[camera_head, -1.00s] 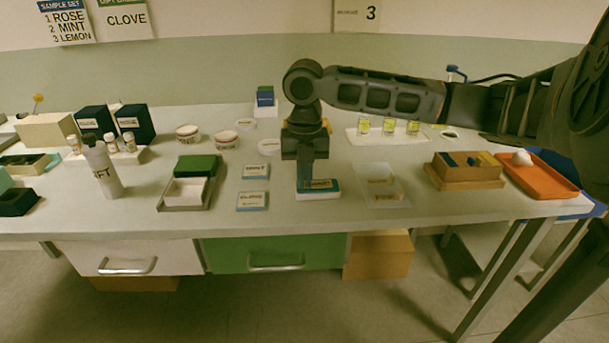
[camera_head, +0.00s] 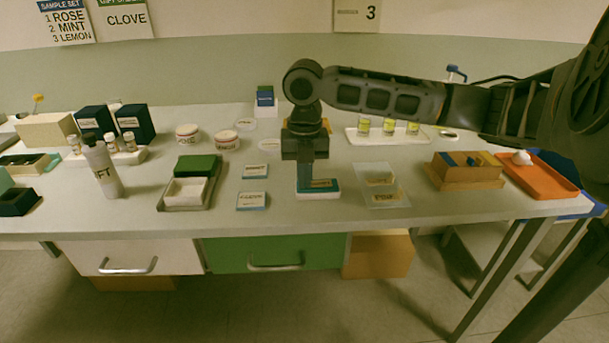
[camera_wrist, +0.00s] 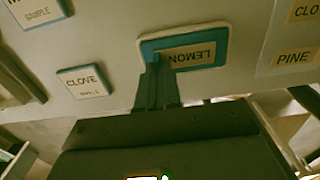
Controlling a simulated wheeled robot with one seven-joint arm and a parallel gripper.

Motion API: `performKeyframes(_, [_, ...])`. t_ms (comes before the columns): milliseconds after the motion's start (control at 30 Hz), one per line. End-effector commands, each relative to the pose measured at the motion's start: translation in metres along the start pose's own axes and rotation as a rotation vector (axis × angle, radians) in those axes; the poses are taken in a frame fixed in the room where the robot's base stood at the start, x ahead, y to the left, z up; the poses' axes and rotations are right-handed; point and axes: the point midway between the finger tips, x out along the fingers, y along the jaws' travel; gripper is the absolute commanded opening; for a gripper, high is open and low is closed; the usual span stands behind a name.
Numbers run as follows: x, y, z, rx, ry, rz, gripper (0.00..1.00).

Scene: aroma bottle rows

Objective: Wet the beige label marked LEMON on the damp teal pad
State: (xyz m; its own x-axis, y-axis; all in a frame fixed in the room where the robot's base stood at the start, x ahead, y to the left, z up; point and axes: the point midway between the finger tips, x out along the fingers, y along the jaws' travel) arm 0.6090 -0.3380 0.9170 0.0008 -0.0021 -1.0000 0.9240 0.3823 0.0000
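The beige LEMON label (camera_wrist: 193,55) lies flat over the teal pad (camera_wrist: 216,42), inside the pad's pale rim, and its lettering is upside down in the wrist view. In the head view the label (camera_head: 322,183) shows on the teal pad (camera_head: 334,187) near the front of the table. My gripper (camera_wrist: 157,66) points down at the pad, with its fingers close together at one end of the label. The fingers look shut on that end, which they partly hide. In the head view my gripper (camera_head: 305,187) reaches the pad from above.
A CLOVE card (camera_wrist: 84,82) and another sample card (camera_wrist: 38,10) lie beside the pad. On its other side is a clear sheet (camera_head: 383,197) with beige labels, one reading PINE (camera_wrist: 293,58). A wooden box (camera_head: 465,174) and orange tray (camera_head: 543,178) stand further right.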

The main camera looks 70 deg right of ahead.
Motion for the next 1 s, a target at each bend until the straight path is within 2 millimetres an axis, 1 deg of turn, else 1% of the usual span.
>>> performKeyframes(900, [-0.066,0.000,0.000,-0.001,0.000,0.001,0.00])
performKeyframes(1000, [-0.070,0.000,0.000,-0.001,0.001,0.001,0.00])
